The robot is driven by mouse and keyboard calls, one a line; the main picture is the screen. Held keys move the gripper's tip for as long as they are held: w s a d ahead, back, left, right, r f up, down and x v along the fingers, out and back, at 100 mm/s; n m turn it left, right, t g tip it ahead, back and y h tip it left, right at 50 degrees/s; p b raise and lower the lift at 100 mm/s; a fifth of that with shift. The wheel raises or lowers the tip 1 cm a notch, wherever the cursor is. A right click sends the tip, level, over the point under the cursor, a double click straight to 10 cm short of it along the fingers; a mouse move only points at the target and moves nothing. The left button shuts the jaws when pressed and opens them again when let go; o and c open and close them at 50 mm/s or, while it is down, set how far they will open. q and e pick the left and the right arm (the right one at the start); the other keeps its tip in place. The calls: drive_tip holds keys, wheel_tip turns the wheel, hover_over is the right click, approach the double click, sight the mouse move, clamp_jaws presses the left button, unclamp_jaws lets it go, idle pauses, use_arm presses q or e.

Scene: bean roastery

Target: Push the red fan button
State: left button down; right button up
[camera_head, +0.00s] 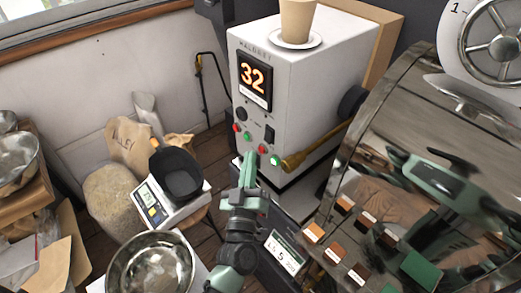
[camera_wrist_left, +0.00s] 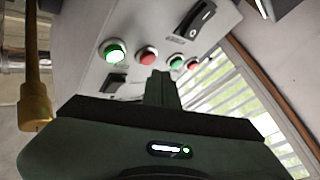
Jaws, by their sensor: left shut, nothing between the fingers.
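The white machine (camera_head: 295,85) has a front panel with two red and two green buttons. One red button (camera_head: 262,149) sits beside a lit green button (camera_head: 275,160); the other red button (camera_head: 236,128) is at the panel's left end. Their labels are too small to read, so I cannot tell which is the fan button. My left gripper (camera_head: 249,160) is shut and empty, just in front of the panel's lower edge. In the left wrist view, its fingers (camera_wrist_left: 161,88) point between the near red button (camera_wrist_left: 147,55) and a green one (camera_wrist_left: 177,62). Contact does not show.
A yellow-brown handle (camera_head: 300,157) sticks out right of the lit button. A large roaster drum (camera_head: 400,130) fills the right. A scale (camera_head: 152,204) with a black pan (camera_head: 180,175) and a metal bowl (camera_head: 150,268) are at lower left. A cup (camera_head: 297,20) stands on the machine.

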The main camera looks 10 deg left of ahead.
idle(0.4)
use_arm(q)
drive_tip(key=shift+w+d, duration=0.25)
drive_tip(key=shift+w, duration=0.1)
drive_tip(key=shift+w+d, duration=0.25)
drive_tip(key=shift+w, duration=0.05)
idle(0.7)
idle(0.3)
drive_tip(key=shift+s+a+p, duration=0.4)
drive_tip(key=shift+s+a, duration=0.1)
drive_tip(key=shift+s, duration=0.15)
drive_tip(key=s+a, duration=0.1)
drive_tip(key=s, duration=0.1)
drive_tip(key=s+a+p, duration=0.1)
drive_tip(key=s+a, duration=0.1)
drive_tip(key=shift+p, duration=0.3)
